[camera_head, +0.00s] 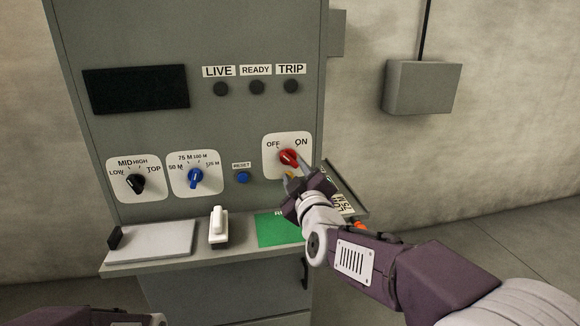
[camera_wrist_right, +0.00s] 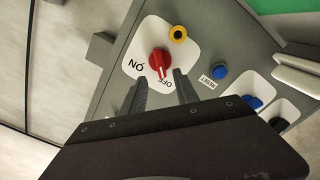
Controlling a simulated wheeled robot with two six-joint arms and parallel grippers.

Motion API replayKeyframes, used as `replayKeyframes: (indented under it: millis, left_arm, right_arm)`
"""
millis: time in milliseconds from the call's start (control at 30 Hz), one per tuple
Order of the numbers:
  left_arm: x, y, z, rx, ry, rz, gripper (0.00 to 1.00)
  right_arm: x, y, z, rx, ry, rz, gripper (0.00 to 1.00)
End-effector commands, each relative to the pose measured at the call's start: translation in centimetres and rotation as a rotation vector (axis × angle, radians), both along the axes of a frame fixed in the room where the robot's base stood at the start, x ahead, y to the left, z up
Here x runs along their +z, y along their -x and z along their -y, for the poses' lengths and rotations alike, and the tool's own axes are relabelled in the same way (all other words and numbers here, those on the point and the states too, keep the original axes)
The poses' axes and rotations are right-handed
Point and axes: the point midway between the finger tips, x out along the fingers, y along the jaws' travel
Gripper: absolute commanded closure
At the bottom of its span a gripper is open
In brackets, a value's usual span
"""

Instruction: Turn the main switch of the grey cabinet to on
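The grey cabinet (camera_head: 200,45) stands in front of me with dark LIVE, READY and TRIP lamps. Its main switch is a red knob (camera_head: 288,157) on a white plate marked OFF and ON. In the right wrist view the knob (camera_wrist_right: 159,62) has its white mark toward OFF. My right gripper (camera_head: 303,168) is just in front of the knob, from the lower right. Its two fingers are apart with nothing between them, and the knob shows beyond the fingertips. Contact cannot be made out. My left gripper is out of view; only part of that arm shows at the bottom left.
Beside the switch are a blue reset button (camera_head: 243,177), a blue dial (camera_head: 195,176) and a black dial (camera_head: 136,183). A yellow ring (camera_wrist_right: 178,33) is close to the red knob. A shelf (camera_head: 180,258) juts out below. A grey wall box (camera_head: 423,87) hangs at right.

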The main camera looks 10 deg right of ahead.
Motion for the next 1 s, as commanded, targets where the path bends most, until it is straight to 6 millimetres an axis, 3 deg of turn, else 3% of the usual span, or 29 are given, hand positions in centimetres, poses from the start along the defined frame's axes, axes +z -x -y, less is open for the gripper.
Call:
replayKeyframes:
  millis: [100, 300, 667, 800, 1000]
  left_arm:
    - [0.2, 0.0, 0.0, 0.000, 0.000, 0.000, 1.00]
    - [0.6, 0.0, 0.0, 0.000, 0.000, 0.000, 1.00]
    - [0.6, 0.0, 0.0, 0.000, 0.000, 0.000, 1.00]
    - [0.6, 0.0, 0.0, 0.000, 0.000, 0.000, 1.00]
    - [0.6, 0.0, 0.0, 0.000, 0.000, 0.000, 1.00]
  right_arm:
    - [-0.1, -2.7, -0.2, -0.001, 0.000, -0.003, 0.64]
    - [-0.1, -6.0, -0.4, -0.001, 0.000, -0.004, 0.64]
    - [-0.1, -6.9, -0.5, 0.000, 0.000, -0.001, 0.64]
    - [-0.1, -6.9, -0.5, 0.000, 0.000, -0.001, 1.00]
    - [-0.1, -6.9, -0.5, 0.000, -0.003, -0.003, 1.00]
